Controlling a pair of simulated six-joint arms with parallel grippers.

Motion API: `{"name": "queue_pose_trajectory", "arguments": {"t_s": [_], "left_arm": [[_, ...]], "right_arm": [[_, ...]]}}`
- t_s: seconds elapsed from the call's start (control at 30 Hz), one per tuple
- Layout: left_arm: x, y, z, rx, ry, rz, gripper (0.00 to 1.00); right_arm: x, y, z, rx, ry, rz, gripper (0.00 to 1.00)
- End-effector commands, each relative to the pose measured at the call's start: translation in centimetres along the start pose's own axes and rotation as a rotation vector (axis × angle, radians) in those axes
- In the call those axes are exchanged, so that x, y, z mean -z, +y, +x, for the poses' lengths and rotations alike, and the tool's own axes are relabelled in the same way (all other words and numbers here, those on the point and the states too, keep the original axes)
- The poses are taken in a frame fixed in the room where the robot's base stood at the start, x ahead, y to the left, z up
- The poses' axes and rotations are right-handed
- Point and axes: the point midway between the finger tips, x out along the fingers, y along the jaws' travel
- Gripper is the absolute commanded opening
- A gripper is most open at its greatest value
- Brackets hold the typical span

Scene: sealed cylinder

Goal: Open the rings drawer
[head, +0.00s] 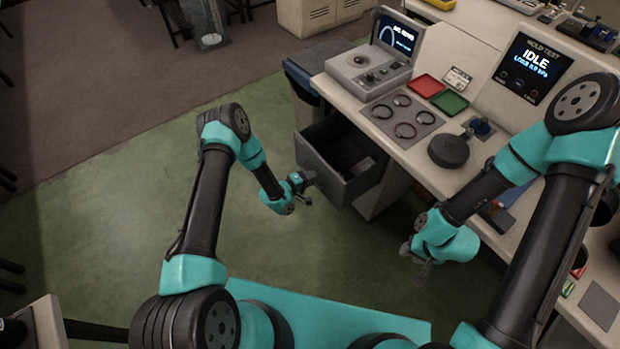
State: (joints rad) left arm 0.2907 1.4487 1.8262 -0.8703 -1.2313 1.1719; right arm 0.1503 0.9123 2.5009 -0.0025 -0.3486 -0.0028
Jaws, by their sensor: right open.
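A grey drawer (325,172) under the workbench is pulled out, and its dark inside shows from above with a few small items in it. No label is readable on it, so I cannot tell from writing that it is the rings drawer. My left gripper (306,186) is at the outer face of the drawer front, around where a handle would be. The handle and the fingertips are too small to tell apart, so whether it is shut on the handle is unclear. My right gripper (414,262) is open and empty, low in front of the bench and away from the drawer.
On the workbench are a mat with several rings (402,115), red (425,85) and green (450,102) trays, a console (368,68), a round black device (448,151) and a screen reading IDLE (533,68). The green floor left of the drawer is clear.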

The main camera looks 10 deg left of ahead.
Motion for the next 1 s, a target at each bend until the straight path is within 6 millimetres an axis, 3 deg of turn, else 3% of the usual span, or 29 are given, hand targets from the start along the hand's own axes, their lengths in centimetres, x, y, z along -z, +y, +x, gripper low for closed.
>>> {"name": "queue_pose_trajectory", "arguments": {"t_s": [0.47,0.67,1.0], "left_arm": [[0.0,0.0,-0.8,0.001,0.0,-0.001,0.36],[0.1,0.0,-3.5,0.001,0.002,-0.002,0.36],[0.1,-0.1,-10.1,0.002,0.003,-0.003,0.36]], "right_arm": [[0.0,0.0,0.0,0.0,0.0,0.0,0.43],[0.0,0.0,0.0,0.0,0.0,0.0,0.43],[0.0,0.0,0.0,0.0,0.0,0.0,0.43]]}}
